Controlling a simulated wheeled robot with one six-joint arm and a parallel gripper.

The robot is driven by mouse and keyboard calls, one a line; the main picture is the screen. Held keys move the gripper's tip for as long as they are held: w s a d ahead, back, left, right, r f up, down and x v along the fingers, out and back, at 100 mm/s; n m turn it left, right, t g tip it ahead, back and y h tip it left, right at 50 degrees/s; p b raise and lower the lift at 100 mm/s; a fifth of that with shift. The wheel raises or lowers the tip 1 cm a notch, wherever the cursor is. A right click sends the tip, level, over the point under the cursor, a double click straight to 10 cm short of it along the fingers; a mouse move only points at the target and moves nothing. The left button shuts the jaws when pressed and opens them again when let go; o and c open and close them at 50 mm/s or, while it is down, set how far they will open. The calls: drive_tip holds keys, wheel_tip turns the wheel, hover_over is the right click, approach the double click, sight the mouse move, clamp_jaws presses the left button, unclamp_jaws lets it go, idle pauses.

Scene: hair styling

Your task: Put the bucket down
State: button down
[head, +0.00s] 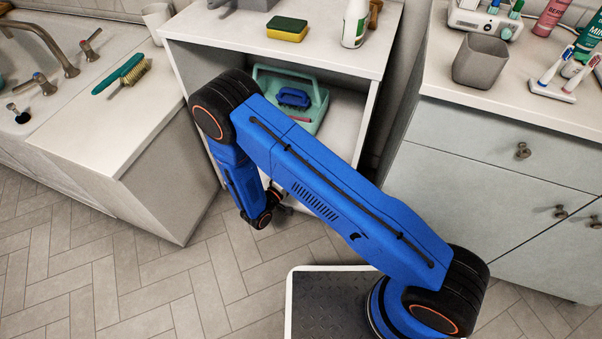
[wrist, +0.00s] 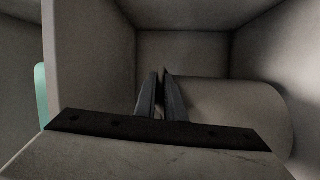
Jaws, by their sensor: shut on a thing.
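The bucket (wrist: 240,112) shows in the wrist view as a plain grey-beige rounded body right of the fingers, inside a boxy compartment. The view looks turned on its side. My gripper (wrist: 162,80) has its two dark fingers close together at the bucket's left end, shut on it, apparently at its rim. Whether the bucket touches the compartment's surface I cannot tell. In the head view the bucket and fingertips are hidden; my wrist reaches low at the front of the open white shelf unit (head: 275,48).
A teal caddy (head: 318,108) with a blue brush (head: 294,97) stands on the inner shelf; its edge shows in the wrist view (wrist: 41,92). A compartment panel (wrist: 88,60) stands close left of my fingers. A sponge (head: 287,28) and white bottle (head: 355,22) are on top.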

drive_tip(key=shift+f, duration=2.4)
drive_tip(key=c, duration=1.8)
unclamp_jaws()
drive_tip(key=shift+c, duration=0.2)
drive_tip(key=v, duration=1.2)
